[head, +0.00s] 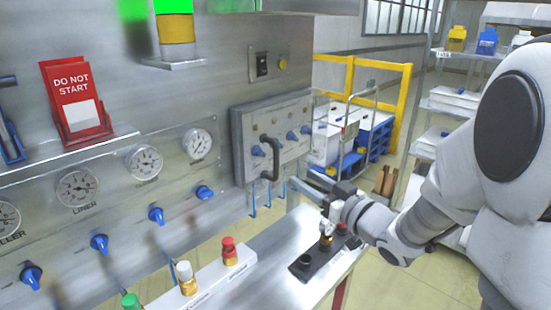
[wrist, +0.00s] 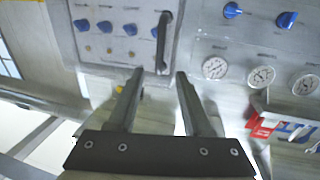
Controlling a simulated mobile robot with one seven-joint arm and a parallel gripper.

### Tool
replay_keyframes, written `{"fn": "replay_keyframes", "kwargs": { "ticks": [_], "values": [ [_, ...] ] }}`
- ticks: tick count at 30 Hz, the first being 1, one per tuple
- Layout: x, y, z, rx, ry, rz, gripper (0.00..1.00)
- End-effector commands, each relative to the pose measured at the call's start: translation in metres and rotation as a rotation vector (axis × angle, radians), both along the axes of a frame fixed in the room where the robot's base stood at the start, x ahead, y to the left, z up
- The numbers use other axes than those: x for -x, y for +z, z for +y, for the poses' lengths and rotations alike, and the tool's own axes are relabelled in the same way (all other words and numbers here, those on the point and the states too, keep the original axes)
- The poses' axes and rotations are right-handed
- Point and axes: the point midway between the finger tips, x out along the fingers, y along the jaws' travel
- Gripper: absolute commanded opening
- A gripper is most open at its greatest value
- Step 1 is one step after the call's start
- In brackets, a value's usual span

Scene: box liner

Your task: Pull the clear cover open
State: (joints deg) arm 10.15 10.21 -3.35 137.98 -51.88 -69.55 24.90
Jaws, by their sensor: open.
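The clear cover (head: 290,118) is a see-through panel on a grey control box, lying over several blue knobs and looking shut.
A white ledge below the box holds a black block (head: 322,262) with buttons, under my wrist. Red (head: 229,252) and white (head: 186,278) capped valves stand nearer. Gauges (head: 144,162) line the wall panel. A shelf rack (head: 455,100) stands at right.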

Motion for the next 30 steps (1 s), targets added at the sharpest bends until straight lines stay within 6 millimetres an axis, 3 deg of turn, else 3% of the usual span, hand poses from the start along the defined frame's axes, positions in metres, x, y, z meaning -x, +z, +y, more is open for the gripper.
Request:
{"fn": "replay_keyframes", "kwargs": {
  "ticks": [9, 15, 21, 30],
  "values": [
    [-0.059, 0.0, 0.041, 0.0, 0.003, 0.001, 0.5],
    [-0.087, 0.0, 0.059, 0.001, 0.0, 0.001, 0.5],
    [-0.099, 0.0, 0.067, 0.001, -0.002, 0.001, 0.5],
    [-0.101, 0.0, 0.068, 0.001, -0.002, 0.001, 0.5]
  ]
}}
